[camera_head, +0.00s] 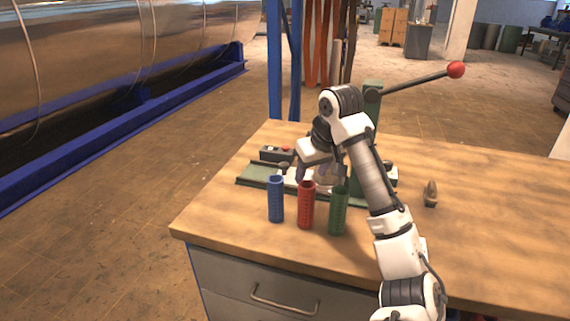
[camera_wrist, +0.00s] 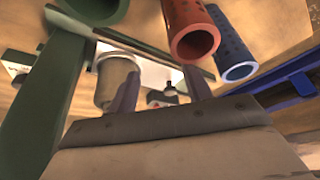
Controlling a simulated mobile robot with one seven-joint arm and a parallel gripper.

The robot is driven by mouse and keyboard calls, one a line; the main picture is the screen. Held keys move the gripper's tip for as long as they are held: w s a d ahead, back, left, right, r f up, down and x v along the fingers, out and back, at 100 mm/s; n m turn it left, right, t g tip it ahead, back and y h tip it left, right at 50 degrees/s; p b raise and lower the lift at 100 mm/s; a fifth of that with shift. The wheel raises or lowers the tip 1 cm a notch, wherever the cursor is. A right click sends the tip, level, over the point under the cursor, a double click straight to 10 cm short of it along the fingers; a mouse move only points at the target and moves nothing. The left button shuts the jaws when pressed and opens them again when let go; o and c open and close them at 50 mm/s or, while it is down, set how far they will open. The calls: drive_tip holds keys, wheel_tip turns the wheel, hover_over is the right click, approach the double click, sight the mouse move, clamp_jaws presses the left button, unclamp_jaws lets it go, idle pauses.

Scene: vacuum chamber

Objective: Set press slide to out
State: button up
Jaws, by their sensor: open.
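The press (camera_head: 372,105) is a green bench press at the back of the workbench, with a long lever ending in a red ball. Its slide (camera_head: 260,173) is a pale plate in a green rail at the press foot, reaching left; the plate also shows in the wrist view (camera_wrist: 150,72). A small dark knob (camera_wrist: 170,91) is on the slide side, seen between my fingers. My gripper (camera_head: 315,178) is open and points down over the slide. In the wrist view its two fingers (camera_wrist: 160,92) stand apart. Contact with the knob cannot be told. My arm hides part of the press.
Blue (camera_head: 276,200), red (camera_head: 306,206) and green (camera_head: 338,212) perforated tubes stand upright in front of the slide. A metal cup-like cylinder (camera_wrist: 115,82) is beside one finger. A control box (camera_head: 277,154) sits behind the rail. The bench's right side is mostly clear.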

drive_tip(key=p, duration=0.3)
hover_over(284, 164)
drive_tip(key=s+d, duration=0.1)
drive_tip(key=s, duration=0.1)
drive_tip(key=shift+s+d+r, duration=0.15)
drive_tip(key=shift+s, duration=0.05)
drive_tip(key=shift+p+x, duration=0.45)
drive_tip(key=shift+x, duration=2.25)
drive_tip(key=shift+c, duration=0.4)
clamp_jaws()
